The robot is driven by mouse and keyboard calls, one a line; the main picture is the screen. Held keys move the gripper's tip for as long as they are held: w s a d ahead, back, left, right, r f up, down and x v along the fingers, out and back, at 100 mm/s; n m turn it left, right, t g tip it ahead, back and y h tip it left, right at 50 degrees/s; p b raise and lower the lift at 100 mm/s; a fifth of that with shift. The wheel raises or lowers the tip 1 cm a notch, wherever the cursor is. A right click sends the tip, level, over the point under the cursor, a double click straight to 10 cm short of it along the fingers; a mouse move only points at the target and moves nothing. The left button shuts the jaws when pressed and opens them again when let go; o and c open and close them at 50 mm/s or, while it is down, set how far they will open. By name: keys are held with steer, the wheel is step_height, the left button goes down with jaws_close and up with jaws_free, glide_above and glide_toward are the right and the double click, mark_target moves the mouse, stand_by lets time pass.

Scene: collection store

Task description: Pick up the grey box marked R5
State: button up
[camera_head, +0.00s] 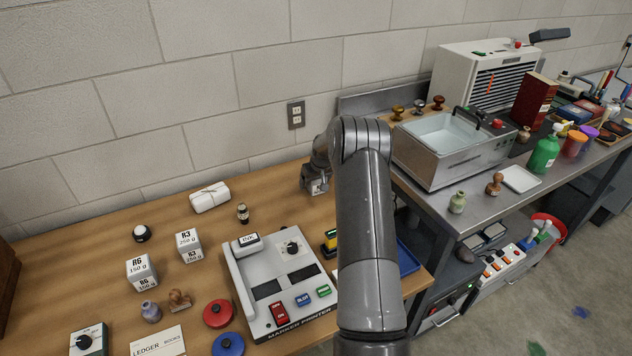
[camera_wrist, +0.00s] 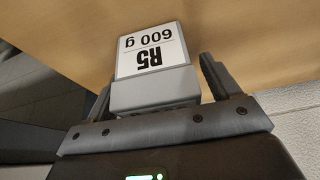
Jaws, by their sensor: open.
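The grey box marked R5 (camera_wrist: 150,88) shows in the wrist view with a white label reading R5 and 600 g, upside down in that picture. My gripper (camera_wrist: 156,76) is open, with one finger on each side of the box. A gap shows between the box and the right finger; contact on the left side is hard to tell. In the head view my gripper (camera_head: 314,182) is low over the back right of the wooden table, and a small part of a pale label shows at it. My arm hides the area to its right.
A grey box marked R3 (camera_head: 189,246) and one marked R6 (camera_head: 142,273) stand at the left of the table. The marker printer (camera_head: 245,290) lies in front of my gripper. A wall with a socket (camera_head: 296,115) is behind. A metal sink (camera_head: 455,160) stands right.

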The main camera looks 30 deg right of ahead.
steer(key=shift+c, duration=0.3)
steer(key=c, duration=1.3)
steer(key=shift+r, duration=0.1)
steer(key=shift+c, duration=0.8)
